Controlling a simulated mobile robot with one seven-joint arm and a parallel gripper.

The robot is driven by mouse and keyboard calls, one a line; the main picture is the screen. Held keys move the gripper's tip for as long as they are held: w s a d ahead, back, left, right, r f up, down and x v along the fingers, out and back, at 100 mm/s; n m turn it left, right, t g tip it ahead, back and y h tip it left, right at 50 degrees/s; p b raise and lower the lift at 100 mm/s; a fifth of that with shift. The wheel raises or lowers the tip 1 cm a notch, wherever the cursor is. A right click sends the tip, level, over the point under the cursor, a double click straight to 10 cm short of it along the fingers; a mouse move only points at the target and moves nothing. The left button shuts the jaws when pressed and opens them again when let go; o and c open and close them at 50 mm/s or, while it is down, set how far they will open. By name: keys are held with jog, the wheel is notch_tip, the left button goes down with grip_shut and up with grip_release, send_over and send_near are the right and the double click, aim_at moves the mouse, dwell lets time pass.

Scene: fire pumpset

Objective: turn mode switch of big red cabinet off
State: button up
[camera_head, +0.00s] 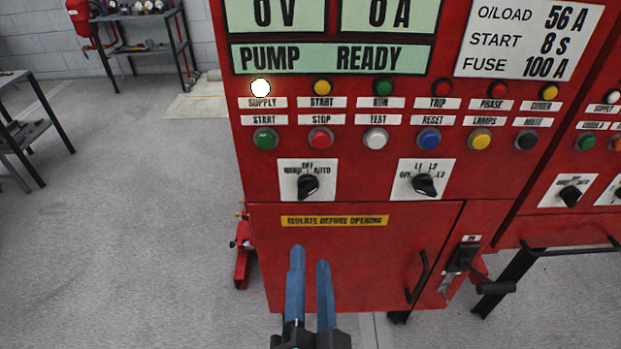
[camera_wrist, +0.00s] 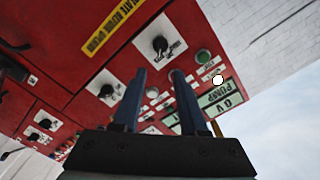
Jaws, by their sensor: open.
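The big red cabinet (camera_head: 350,265) fills the middle of the head view. Its mode switch (camera_head: 308,184) is a black knob on a white plate marked HAND, OFF and AUTO, under the green START button. The knob seems turned toward the upper right, the AUTO side; the small marks are hard to read. In the wrist view the mode switch (camera_wrist: 160,45) shows just beyond the fingertips, on a turned picture. My gripper (camera_head: 309,257) has two blue fingers set apart with nothing between them. In the head view its tips appear below the switch, in front of the lower door.
A second selector (camera_head: 425,184) sits right of the mode switch, with several push buttons above. The lower door has a black handle (camera_head: 418,278) and a lever (camera_head: 463,258). Another red cabinet (camera_head: 590,150) adjoins at right. Open floor (camera_head: 130,220) lies left.

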aim_at(310, 193)
jog(key=w+p, duration=0.2)
jog(key=w, duration=1)
jog(key=shift+w, duration=0.4)
grip_shut()
